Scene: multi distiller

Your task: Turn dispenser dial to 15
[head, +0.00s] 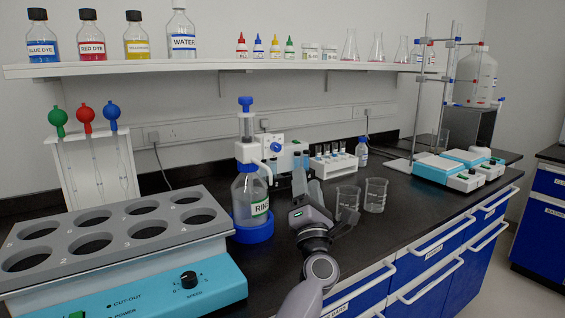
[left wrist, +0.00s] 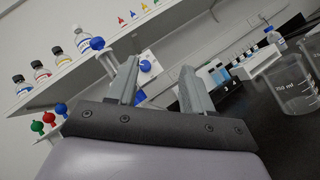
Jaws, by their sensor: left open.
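The dispenser is a bottle (head: 249,197) with a blue base ring, a partly hidden "RIN..." label, and a white pump head (head: 248,152) with a blue top. A blue round dial (head: 277,147) sits on a white block right of the pump head. The dial also shows in the left wrist view (left wrist: 145,66), between my open fingers and beyond their tips. Its markings are too small to read. My left gripper (head: 308,186) is open and empty, in front of the dispenser and to its right, apart from the dial. My right gripper is out of view.
Two glass beakers (head: 375,195) stand right of my left gripper. A grey rack with holes (head: 110,237) on a blue-fronted shaker is at the left. A white tube rack (head: 335,168) stands behind. A shelf (head: 220,66) with bottles runs above.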

